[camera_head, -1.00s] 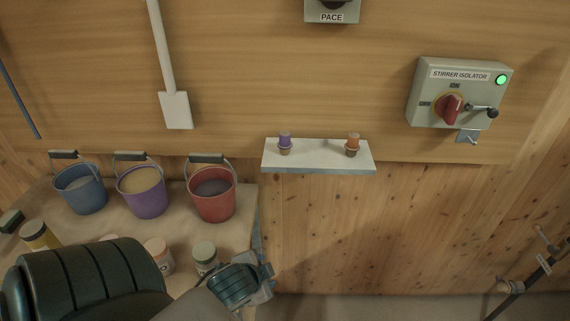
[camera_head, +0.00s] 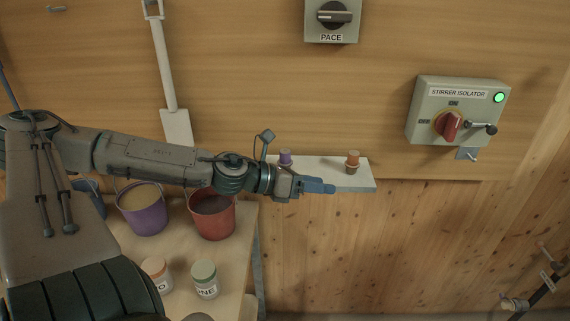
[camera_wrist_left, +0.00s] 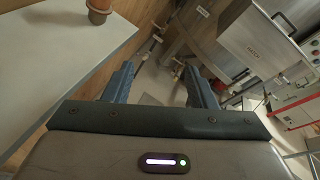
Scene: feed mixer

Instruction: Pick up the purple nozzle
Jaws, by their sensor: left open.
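The purple nozzle (camera_head: 285,158) stands upright at the left end of a white wall shelf (camera_head: 352,181) in the head view; my left arm hides its lower part. An orange nozzle (camera_head: 352,160) stands toward the shelf's right end; an orange-brown nozzle, probably the same one, shows at the top of the left wrist view (camera_wrist_left: 99,8). My left gripper (camera_head: 331,187) is in front of the shelf, its fingers pointing right, just beyond and below the purple nozzle. In the left wrist view its two fingers (camera_wrist_left: 162,82) are apart with nothing between them. My right gripper is not in view.
A purple bucket (camera_head: 144,212) and a red bucket (camera_head: 213,217) stand on the bench (camera_head: 228,262) below my arm, with labelled jars (camera_head: 204,280) nearer. The stirrer isolator box (camera_head: 425,125) is on the wall at right. The space right of the shelf is clear.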

